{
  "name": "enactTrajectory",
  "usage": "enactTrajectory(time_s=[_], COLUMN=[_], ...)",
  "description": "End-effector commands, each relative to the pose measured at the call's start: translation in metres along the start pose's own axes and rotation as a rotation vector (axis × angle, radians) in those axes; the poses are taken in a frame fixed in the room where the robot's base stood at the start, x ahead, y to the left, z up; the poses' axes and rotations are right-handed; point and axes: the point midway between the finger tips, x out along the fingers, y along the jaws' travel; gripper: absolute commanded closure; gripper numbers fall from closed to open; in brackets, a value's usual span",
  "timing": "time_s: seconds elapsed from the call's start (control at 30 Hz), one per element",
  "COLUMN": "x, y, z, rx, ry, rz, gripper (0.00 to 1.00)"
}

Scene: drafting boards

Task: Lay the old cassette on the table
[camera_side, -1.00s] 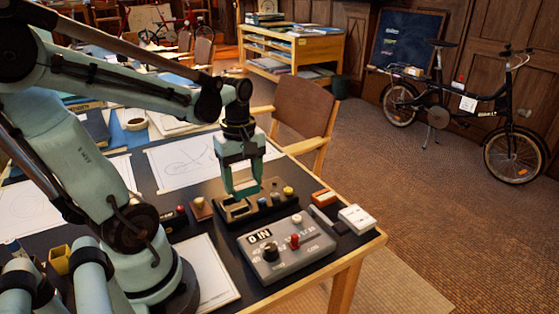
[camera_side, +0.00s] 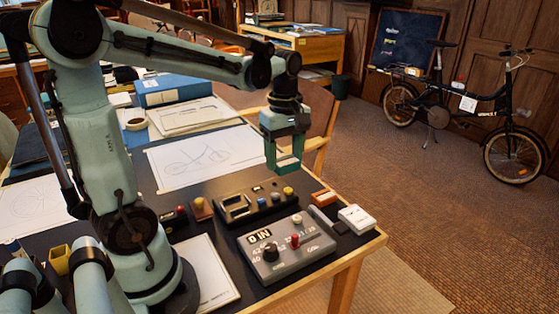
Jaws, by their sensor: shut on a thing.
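My gripper (camera_side: 284,160) is in the air above the table, behind and to the right of a dark cassette player (camera_side: 245,214). Its teal fingers point down and are shut on the old cassette, which hardly shows between them. The player lies on the dark table (camera_side: 194,193) with a pale-edged slot at its left part and small blue, dark and yellow knobs at its right. No part of my gripper touches the player.
A grey control box (camera_side: 285,252) with knobs stands in front of the player. A white block (camera_side: 356,218) and an orange-brown block (camera_side: 323,197) lie to the right. Drawing sheets (camera_side: 195,158) cover the table behind. A chair (camera_side: 318,118) stands close behind the gripper.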

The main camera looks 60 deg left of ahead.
Motion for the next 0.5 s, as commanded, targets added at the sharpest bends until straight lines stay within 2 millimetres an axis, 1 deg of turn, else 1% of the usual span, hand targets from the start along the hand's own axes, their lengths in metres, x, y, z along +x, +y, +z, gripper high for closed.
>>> enactTrajectory(time_s=[0.03,0.2,0.4,0.5], x=[0.003,0.016,0.039,0.051], y=[0.012,0.046,0.081,0.095], z=[-0.007,-0.028,-0.053,-0.064], rx=[-0.001,-0.001,-0.001,0.000], ry=[0.000,0.000,0.000,0.000], rz=[0.000,0.000,0.000,0.000], gripper=[0.69,0.69,0.69,0.69])
